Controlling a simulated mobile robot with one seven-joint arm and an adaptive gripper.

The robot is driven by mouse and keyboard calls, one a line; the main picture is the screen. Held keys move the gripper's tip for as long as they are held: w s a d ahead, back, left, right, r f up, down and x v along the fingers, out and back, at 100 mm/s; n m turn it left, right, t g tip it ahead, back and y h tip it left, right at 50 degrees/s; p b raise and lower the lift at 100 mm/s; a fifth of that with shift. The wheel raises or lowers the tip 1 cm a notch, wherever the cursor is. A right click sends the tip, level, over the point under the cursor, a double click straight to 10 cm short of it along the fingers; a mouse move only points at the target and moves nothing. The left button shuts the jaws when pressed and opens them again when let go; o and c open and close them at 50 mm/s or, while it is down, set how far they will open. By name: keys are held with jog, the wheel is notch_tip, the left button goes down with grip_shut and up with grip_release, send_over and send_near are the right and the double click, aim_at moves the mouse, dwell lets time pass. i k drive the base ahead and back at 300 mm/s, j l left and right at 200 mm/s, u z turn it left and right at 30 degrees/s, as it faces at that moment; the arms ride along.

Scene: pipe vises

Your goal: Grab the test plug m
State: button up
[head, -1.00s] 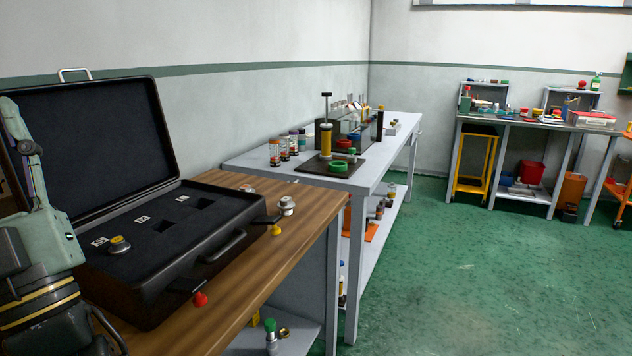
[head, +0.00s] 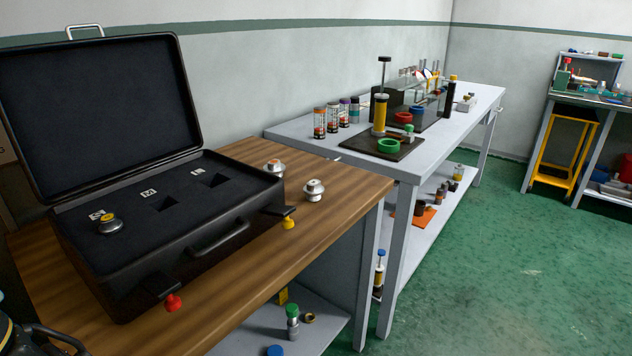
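An open black case (head: 190,246) sits on the wooden bench, with dark foam and labels S, M and L. The cut-outs by M and L are empty. I cannot read a size on either, so I cannot tell which is test plug m. A dark part of my gripper (head: 42,343) shows at the bottom left corner; its fingertips are not clear.
The wooden bench top (head: 345,183) is clear around the two loose plugs. A grey table (head: 290,128) with bottles and a vise stands beyond. Green floor at right is open.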

aim_at(313, 188)
jog(key=i+l+u, duration=0.1)
jog(key=l, duration=0.25)
jog(key=i+l+u, duration=0.15)
jog(key=i+l, duration=0.15)
jog(key=i+l+u, duration=0.1)
jog(key=l, duration=0.35)
jog(key=i+l+u, duration=0.1)
jog(key=l, duration=0.3)
jog(key=i+l+u, duration=0.15)
jog(key=l, duration=0.25)
jog(key=i+l+u, duration=0.1)
jog(key=l, duration=0.35)
jog(key=i, duration=0.1)
